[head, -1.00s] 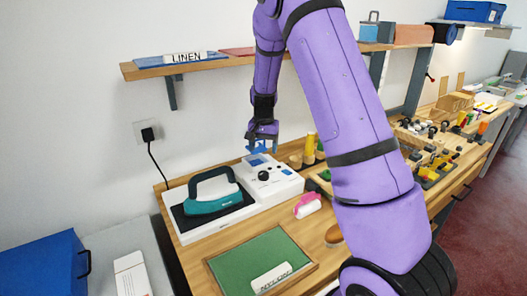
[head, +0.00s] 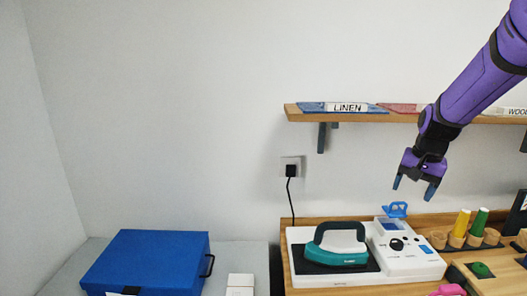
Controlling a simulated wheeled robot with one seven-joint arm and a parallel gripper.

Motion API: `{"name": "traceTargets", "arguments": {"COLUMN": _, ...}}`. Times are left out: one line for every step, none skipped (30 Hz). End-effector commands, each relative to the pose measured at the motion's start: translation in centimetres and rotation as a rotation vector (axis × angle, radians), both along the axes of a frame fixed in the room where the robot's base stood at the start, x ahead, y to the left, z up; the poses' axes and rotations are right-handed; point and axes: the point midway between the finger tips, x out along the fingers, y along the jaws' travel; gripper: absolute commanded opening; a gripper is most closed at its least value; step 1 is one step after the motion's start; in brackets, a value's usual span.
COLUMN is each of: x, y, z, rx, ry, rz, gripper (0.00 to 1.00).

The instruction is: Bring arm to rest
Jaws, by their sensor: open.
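My purple arm reaches in from the upper right. My gripper (head: 415,189) points down with its two blue fingertips apart and nothing between them. It hangs in the air in front of the wall, above a small blue clip-like piece (head: 395,210) at the white device (head: 405,260). A clear gap shows between the fingertips and the device.
A teal iron (head: 338,246) rests on its dark plate at the left of the counter. A wall shelf (head: 300,113) with the LINEN swatch (head: 348,107) is beside my arm. Cylinders in wooden holders (head: 470,237) stand right. A blue box (head: 145,262) sits lower left.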

Motion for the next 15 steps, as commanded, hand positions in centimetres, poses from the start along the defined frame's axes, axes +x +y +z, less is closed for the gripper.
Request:
{"name": "traceTargets", "arguments": {"x": -1.2, "y": 0.5, "z": 1.5, "rx": 0.001, "ry": -0.023, "rz": 0.025, "gripper": 0.71}}
{"name": "traceTargets", "arguments": {"x": -1.9, "y": 0.9, "z": 2.2, "rx": 0.002, "ry": -0.032, "rz": 0.041, "gripper": 0.71}}
{"name": "traceTargets", "arguments": {"x": -2.8, "y": 1.3, "z": 3.1, "rx": 0.002, "ry": -0.045, "rz": 0.062, "gripper": 0.71}}
{"name": "traceTargets", "arguments": {"x": -3.5, "y": 1.6, "z": 3.8, "rx": 0.001, "ry": -0.055, "rz": 0.078, "gripper": 0.71}}
{"name": "traceTargets", "arguments": {"x": -4.3, "y": 1.9, "z": 4.4, "rx": 0.0, "ry": -0.064, "rz": 0.094, "gripper": 0.71}}
{"name": "traceTargets", "arguments": {"x": -5.2, "y": 2.3, "z": 5.2, "rx": -0.004, "ry": -0.078, "rz": 0.115, "gripper": 0.71}}
{"name": "traceTargets", "arguments": {"x": -6.0, "y": 2.6, "z": 5.8, "rx": -0.006, "ry": -0.088, "rz": 0.132, "gripper": 0.71}}
{"name": "traceTargets", "arguments": {"x": -6.7, "y": 2.9, "z": 6.4, "rx": -0.008, "ry": -0.098, "rz": 0.148, "gripper": 0.71}}
{"name": "traceTargets", "arguments": {"x": -7.7, "y": 3.2, "z": 7.1, "rx": -0.012, "ry": -0.112, "rz": 0.169, "gripper": 0.71}}
{"name": "traceTargets", "arguments": {"x": -8.5, "y": 3.5, "z": 7.6, "rx": -0.016, "ry": -0.121, "rz": 0.184, "gripper": 0.71}}
{"name": "traceTargets", "arguments": {"x": -9.2, "y": 3.8, "z": 8.1, "rx": -0.021, "ry": -0.131, "rz": 0.201, "gripper": 0.71}}
{"name": "traceTargets", "arguments": {"x": -10.3, "y": 4.1, "z": 8.6, "rx": -0.027, "ry": -0.143, "rz": 0.222, "gripper": 0.71}}
{"name": "traceTargets", "arguments": {"x": -11.1, "y": 4.4, "z": 9.1, "rx": -0.032, "ry": -0.154, "rz": 0.237, "gripper": 0.71}}
{"name": "traceTargets", "arguments": {"x": -11.9, "y": 4.6, "z": 9.4, "rx": -0.036, "ry": -0.162, "rz": 0.253, "gripper": 0.71}}
{"name": "traceTargets", "arguments": {"x": -12.9, "y": 4.9, "z": 9.9, "rx": -0.044, "ry": -0.176, "rz": 0.273, "gripper": 0.71}}
